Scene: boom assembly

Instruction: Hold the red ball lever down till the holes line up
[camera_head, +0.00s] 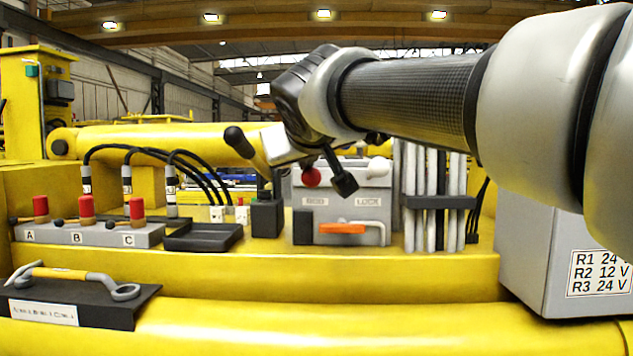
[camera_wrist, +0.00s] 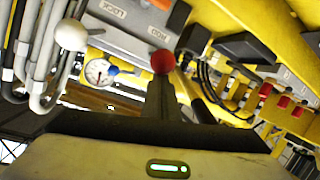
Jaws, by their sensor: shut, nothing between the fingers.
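The red ball (camera_head: 312,177) of the lever shows below my wrist, in front of the grey panel (camera_head: 290,195) marked LOCK. It also shows in the wrist view (camera_wrist: 163,61), just past the tips of my gripper (camera_wrist: 164,83). My gripper is shut and empty. In the head view its dark end (camera_head: 345,183) hangs just right of the red ball. I cannot tell whether it touches the ball. The lever's stem is mostly hidden. A white ball (camera_head: 378,167) stands to the right, also in the wrist view (camera_wrist: 71,34). I cannot make out the holes.
An orange handle (camera_head: 342,228) sits low on the panel. Grey pipes (camera_head: 430,195) stand right of it. Left are a black tray (camera_head: 203,236), black hoses and red-topped levers (camera_head: 86,206). A grey box (camera_head: 560,260) stands at right. A gauge (camera_wrist: 97,72) shows in the wrist view.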

